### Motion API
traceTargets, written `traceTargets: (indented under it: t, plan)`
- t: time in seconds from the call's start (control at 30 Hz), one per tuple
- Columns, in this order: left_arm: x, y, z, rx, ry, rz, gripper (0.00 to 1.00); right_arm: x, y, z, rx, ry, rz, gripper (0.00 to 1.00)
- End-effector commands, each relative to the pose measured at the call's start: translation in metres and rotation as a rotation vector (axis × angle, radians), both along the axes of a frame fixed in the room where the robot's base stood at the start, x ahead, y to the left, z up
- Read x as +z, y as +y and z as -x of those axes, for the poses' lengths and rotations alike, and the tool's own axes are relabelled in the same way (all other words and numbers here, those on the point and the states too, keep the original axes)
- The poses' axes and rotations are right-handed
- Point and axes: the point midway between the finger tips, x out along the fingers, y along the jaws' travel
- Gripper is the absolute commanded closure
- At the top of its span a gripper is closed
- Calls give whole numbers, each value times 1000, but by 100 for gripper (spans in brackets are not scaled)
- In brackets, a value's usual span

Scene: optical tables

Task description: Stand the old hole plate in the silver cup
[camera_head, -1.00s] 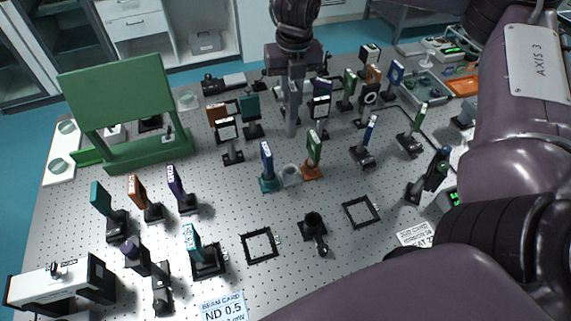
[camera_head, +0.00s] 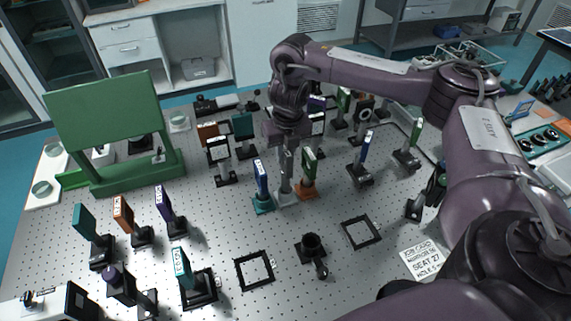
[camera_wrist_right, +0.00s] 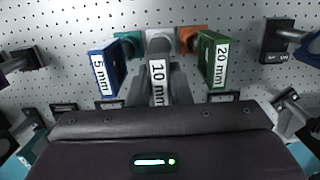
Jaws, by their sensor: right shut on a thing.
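My right gripper (camera_head: 286,148) is shut on a grey plate (camera_head: 286,167), held upright; its label reads "10 mm" in the right wrist view (camera_wrist_right: 158,80). The plate's lower end is at the silver cup (camera_head: 287,198) and appears to stand in it, though I cannot tell whether it is fully seated. The cup sits between a teal cup (camera_head: 263,207) with the blue "5 mm" plate (camera_head: 262,178) and an orange cup (camera_head: 306,190) with the green "20 mm" plate (camera_head: 309,162). My left gripper is not in view.
The blue and green plates stand close on both sides of my right gripper. Several mounted optics stand around on the perforated table (camera_head: 225,215). A green board (camera_head: 105,107) is at the left. Square frames (camera_head: 361,231) and a black holder (camera_head: 312,247) lie in front.

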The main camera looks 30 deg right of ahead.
Motion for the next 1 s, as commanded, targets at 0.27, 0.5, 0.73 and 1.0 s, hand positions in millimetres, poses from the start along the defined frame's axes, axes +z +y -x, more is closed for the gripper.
traceTargets:
  t: [0.27,0.5,0.73,1.0]
  plan:
    - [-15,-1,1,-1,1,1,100,-35,0,0,-1,1,-1,100]
    - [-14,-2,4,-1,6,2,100,-35,0,-1,-1,-2,0,100]
    - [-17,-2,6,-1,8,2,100,-40,0,0,0,0,1,81]
    - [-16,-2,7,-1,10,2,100,-40,0,0,0,0,0,60]
